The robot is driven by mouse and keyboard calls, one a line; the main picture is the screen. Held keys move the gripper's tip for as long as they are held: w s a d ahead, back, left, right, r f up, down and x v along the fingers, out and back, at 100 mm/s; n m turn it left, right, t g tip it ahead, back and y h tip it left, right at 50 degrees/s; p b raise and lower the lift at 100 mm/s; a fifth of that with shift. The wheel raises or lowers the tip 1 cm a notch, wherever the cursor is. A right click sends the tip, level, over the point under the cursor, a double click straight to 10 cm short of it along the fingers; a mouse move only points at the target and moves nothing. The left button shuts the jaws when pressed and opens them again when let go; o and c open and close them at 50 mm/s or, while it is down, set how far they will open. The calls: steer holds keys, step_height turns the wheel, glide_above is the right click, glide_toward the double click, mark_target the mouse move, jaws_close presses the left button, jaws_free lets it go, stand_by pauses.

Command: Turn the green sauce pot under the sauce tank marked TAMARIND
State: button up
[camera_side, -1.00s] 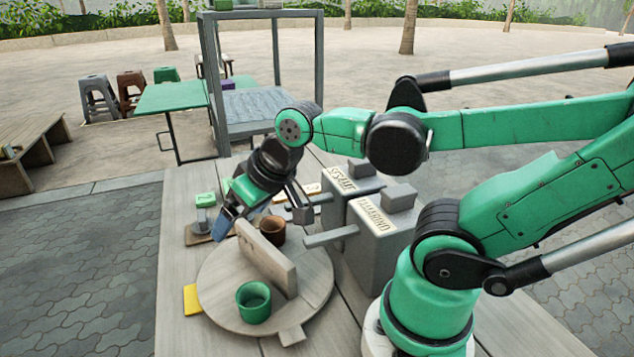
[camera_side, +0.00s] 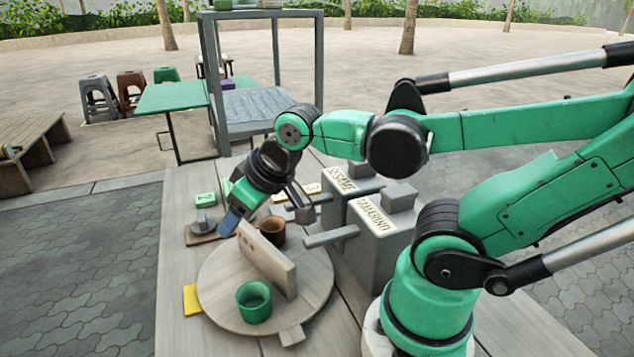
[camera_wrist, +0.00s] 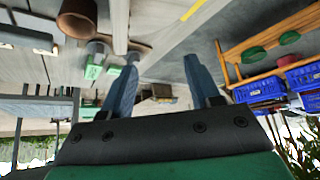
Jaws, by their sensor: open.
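The green sauce pot (camera_side: 254,303) stands upright on the near part of a round wooden turntable (camera_side: 222,298). An upright board (camera_side: 268,262) divides the turntable; a brown pot (camera_side: 271,229) stands behind it. The tank marked TAMARIND (camera_side: 375,240) stands right of the turntable, its spout (camera_side: 331,237) reaching over the edge near the board. My gripper (camera_side: 232,222) is open by the board's far left end; contact cannot be told. In the wrist view my gripper (camera_wrist: 160,78) shows both blue fingers spread, with the brown pot (camera_wrist: 77,20) at top left.
A tank marked SESAME (camera_side: 342,187) stands behind the TAMARIND tank. A small grey object on a board (camera_side: 204,229) and a green card (camera_side: 205,199) lie left of my gripper. A yellow card (camera_side: 192,300) lies at the turntable's left edge. A tab (camera_side: 291,335) juts from its front.

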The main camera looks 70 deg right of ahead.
mark_target(262, 241)
steer(key=d+f+m+g, duration=0.1)
steer(key=g, duration=0.1)
steer(key=d+f+m+g, duration=0.1)
steer(key=f+m+g, duration=0.1)
steer(key=d+f+m+g, duration=0.1)
steer(key=g, duration=0.1)
steer(key=shift+s+f+m+g, duration=0.2)
steer(key=shift+s+m+g, duration=0.05)
steer(key=shift+m+g, duration=0.15)
steer(key=shift+f, duration=2.8)
jaws_close()
